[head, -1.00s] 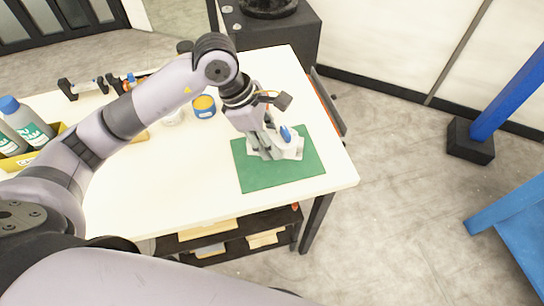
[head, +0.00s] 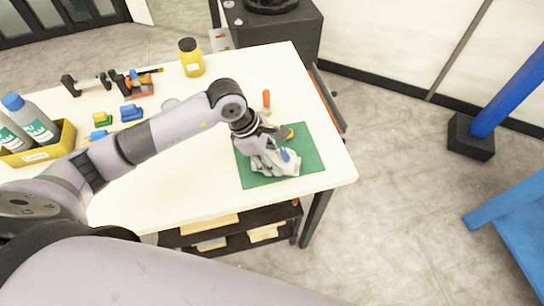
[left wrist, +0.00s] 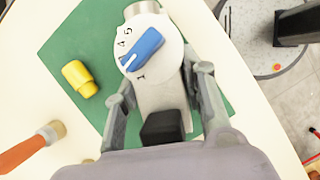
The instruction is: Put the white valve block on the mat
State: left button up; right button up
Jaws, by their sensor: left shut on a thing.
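The white valve block (head: 288,166) with a blue lever is over the green mat (head: 312,170), near the mat's front middle. My left gripper (head: 264,158) is shut on the block. In the left wrist view the block's round white face (left wrist: 150,62), with dark marks and the blue lever (left wrist: 143,48), shows between the two fingers (left wrist: 163,92). The mat (left wrist: 60,45) lies beneath it. I cannot tell whether the block's underside touches the mat. My right gripper is not in view.
A yellow piece (left wrist: 78,78) lies on the mat beside the block. An orange-handled tool (head: 266,101) lies behind the mat. A yellow jar (head: 190,58) stands at the table's back. A yellow bin (head: 60,146) with bottles is at left. The table's front is clear.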

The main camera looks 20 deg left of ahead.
pick_arm(q)
jog(key=o, duration=0.9)
jog(key=shift+f, duration=0.1)
jog(key=shift+c, duration=0.2)
jog(key=o, duration=0.5)
jog(key=shift+c, duration=0.2)
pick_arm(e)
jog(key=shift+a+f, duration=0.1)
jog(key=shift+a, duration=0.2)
pick_arm(q)
jog(key=shift+r+p, duration=0.3)
jog(key=shift+a+r+b, duration=0.2)
jog(key=shift+r+b, duration=0.05)
jog(key=shift+b, duration=0.1)
jog(key=b+v, duration=0.2)
jog(key=v, duration=0.7)
jog(key=shift+a+r+b, duration=0.1)
jog(key=shift+r+b, duration=0.25)
jog(key=shift+s+a+r, duration=0.2)
jog(key=shift+r, duration=0.5)
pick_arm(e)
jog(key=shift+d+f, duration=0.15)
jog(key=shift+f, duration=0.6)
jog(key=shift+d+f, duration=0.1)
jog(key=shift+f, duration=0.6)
